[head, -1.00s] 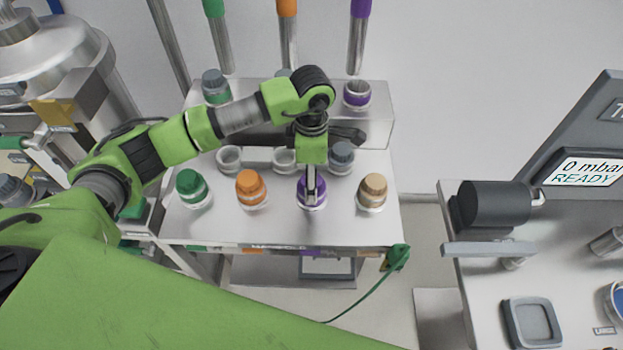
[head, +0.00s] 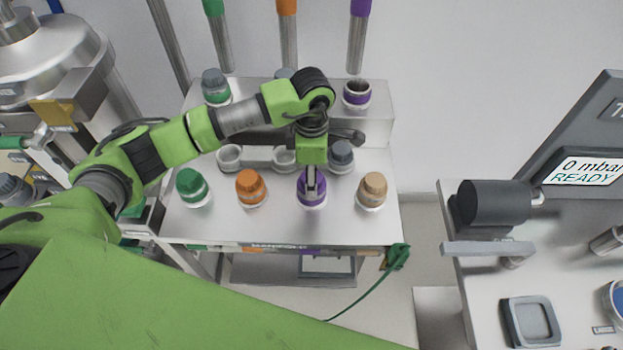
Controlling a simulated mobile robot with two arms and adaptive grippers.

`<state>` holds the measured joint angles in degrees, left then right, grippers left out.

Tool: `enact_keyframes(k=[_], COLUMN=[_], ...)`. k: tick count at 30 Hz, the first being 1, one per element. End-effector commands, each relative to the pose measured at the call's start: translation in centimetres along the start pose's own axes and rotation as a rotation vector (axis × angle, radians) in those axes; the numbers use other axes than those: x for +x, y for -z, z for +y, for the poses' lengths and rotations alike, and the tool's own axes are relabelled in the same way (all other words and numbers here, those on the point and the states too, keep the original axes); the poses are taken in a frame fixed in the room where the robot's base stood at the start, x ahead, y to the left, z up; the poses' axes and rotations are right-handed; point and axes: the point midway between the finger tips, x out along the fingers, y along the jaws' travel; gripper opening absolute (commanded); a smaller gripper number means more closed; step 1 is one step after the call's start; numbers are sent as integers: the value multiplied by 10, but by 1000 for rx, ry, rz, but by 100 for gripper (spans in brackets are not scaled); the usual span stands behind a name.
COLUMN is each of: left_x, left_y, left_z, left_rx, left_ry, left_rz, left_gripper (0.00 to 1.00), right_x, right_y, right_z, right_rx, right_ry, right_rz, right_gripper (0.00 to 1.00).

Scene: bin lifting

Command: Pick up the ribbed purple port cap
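The ribbed purple port cap (head: 320,197) sits on a pale round base in the front row of the metal bench, between an orange cap and a tan cap. My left gripper (head: 311,190) reaches in from the left and points down directly over the purple cap. Its fingers cover the middle of the cap, and purple shows on both sides. From this angle I cannot tell whether the fingers are closed on it. My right gripper is not in view.
Green (head: 191,184), orange (head: 250,185) and tan (head: 373,187) caps stand beside the purple one. Behind are empty ports (head: 229,157) and a grey cap (head: 341,154). A raised shelf (head: 377,118) holds more containers. A dark cylinder (head: 493,204) is on the right bench.

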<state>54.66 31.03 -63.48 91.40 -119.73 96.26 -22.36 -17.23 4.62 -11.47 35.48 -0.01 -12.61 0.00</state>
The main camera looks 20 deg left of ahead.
Motion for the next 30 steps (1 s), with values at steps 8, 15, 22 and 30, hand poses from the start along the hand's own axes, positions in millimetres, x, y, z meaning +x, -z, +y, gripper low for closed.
enact_keyframes(k=[8, 15, 22, 30], left_x=[-37, -85, -109, -122], left_y=[-1, -2, -3, -4], left_z=[-13, -63, -113, -138], left_rx=[5, 9, 5, 0], left_ry=[-5, -6, -5, -2], left_rz=[-3, -3, -1, 0], left_gripper=[20, 20, 20, 20], right_x=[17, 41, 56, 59], right_y=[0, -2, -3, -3], right_z=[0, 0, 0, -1], right_rx=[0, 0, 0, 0], right_ry=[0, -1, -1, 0], right_rz=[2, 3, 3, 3], right_gripper=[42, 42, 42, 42])
